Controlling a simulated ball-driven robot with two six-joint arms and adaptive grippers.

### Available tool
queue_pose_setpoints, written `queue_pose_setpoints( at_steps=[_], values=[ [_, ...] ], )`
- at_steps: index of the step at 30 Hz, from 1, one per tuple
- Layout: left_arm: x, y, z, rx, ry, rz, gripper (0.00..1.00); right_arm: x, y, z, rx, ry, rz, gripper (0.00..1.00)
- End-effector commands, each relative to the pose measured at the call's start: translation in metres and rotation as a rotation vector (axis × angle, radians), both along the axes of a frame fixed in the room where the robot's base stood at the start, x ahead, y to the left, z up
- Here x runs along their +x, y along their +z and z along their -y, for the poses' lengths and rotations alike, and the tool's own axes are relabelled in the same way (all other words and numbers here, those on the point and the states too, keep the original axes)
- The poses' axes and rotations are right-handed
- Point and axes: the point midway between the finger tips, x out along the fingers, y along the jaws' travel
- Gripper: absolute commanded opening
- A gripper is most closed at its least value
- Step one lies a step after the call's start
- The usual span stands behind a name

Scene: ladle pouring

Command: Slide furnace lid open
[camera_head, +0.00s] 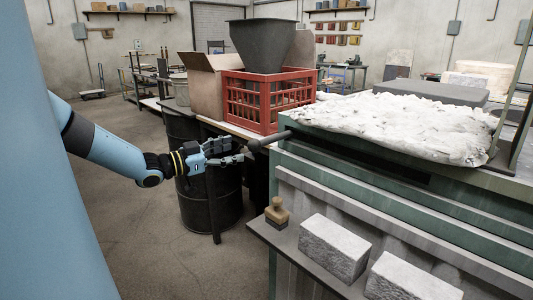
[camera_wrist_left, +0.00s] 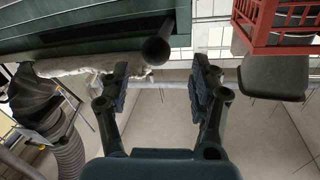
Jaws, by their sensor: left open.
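The green furnace (camera_head: 345,195) fills the right of the head view. A rough white layer (camera_head: 400,125) lies on its top, and I cannot tell exactly where the lid's edges are. A dark round-ended bar handle (camera_head: 270,139) sticks out from its left upper corner. It also shows in the left wrist view (camera_wrist_left: 156,48), pointing towards the camera, beyond and between the fingertips. My left gripper (camera_head: 246,154) is open and empty, just left of the handle's end. Its two fingers show in the wrist view (camera_wrist_left: 159,80), with a gap between them. My right gripper is not in view.
A red crate (camera_head: 235,103) and a cardboard box (camera_head: 205,85) stand on a table behind the gripper. A black drum (camera_head: 208,200) stands below it. A front ledge (camera_head: 300,252) holds pale blocks (camera_head: 335,248) and a small wooden-handled item (camera_head: 277,211). The floor at left is clear.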

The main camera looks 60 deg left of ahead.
Motion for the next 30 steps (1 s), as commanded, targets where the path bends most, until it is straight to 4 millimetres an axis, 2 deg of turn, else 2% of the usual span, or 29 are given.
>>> queue_pose_setpoints(
  at_steps=[3,9,30],
  values=[
    [-0.022,-0.001,0.001,0.0,-0.002,-0.005,0.62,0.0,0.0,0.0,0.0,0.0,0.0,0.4],
    [-0.042,-0.001,0.001,0.0,0.0,-0.003,0.62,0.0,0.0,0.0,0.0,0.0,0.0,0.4],
    [-0.046,0.0,0.001,-0.001,0.002,0.002,0.62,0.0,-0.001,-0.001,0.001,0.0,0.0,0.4]
  ],
)
